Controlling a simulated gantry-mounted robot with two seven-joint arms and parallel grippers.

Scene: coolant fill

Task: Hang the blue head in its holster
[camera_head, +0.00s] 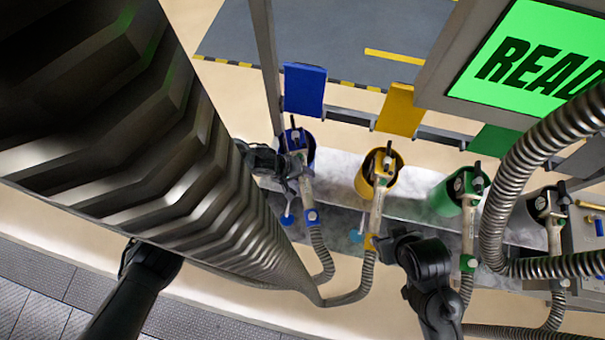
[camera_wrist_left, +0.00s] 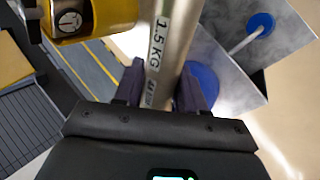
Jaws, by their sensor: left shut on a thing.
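My left gripper (camera_head: 298,171) is shut on the tube from the left. In the left wrist view its fingers (camera_wrist_left: 160,90) clasp the tube (camera_wrist_left: 172,35), marked "1.5 KG". My right gripper (camera_head: 397,243) is beside the yellow head's hose; its jaws cannot be made out.
A yellow holster (camera_head: 364,182), a green holster (camera_head: 441,198) and a dark one stand to the right, each with a head and hose. A green screen (camera_head: 530,55) is at upper right. A large ribbed hose (camera_head: 160,150) hides much of the left.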

